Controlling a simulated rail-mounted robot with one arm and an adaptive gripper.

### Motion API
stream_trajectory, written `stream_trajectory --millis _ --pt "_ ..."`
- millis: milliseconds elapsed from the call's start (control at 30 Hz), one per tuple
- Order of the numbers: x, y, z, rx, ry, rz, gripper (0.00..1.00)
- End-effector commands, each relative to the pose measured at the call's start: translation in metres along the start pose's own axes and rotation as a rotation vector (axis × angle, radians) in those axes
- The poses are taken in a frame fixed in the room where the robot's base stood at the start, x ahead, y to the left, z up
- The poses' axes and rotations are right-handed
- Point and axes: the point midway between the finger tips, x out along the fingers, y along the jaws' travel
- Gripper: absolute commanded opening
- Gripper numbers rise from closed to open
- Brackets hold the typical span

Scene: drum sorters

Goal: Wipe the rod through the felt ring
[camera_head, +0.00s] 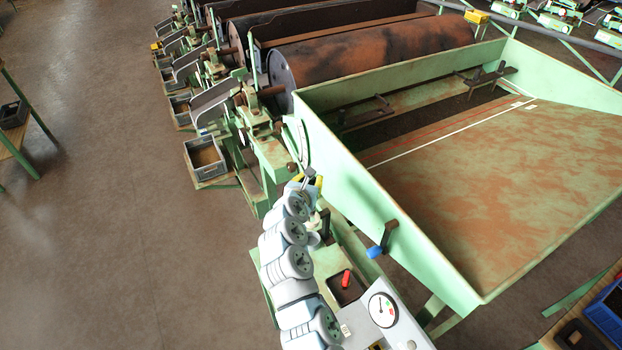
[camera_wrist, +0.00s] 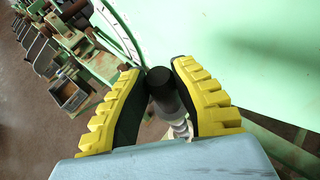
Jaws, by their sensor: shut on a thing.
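My gripper (camera_head: 313,180) is at the end of my arm, close to the left outer wall of the big green trough. The rod is seen nearly end-on. The fingers hide part of it, and its lower part runs down past them. The held piece is too small to make out in the head view. I cannot make out the felt ring in either view.
The green trough (camera_head: 400,228) fills the right side, with a blue-handled crank (camera_head: 380,245) on its wall. A red object (camera_head: 346,278) lies on a dark pad beside a gauge box (camera_head: 382,310). Grey bins (camera_head: 205,157) stand by the drums (camera_head: 375,55).

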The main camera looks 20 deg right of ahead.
Motion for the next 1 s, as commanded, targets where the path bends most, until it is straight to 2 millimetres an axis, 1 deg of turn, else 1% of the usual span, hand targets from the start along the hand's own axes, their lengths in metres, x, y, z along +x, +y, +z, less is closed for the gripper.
stream_trajectory --millis 33,433,1000 --pt "-0.001 0.000 0.002 -0.001 -0.002 0.001 0.00" --pt "0.000 0.000 0.001 -0.001 -0.002 0.001 0.00" --pt "0.007 0.000 -0.015 -0.001 -0.002 0.000 0.00"
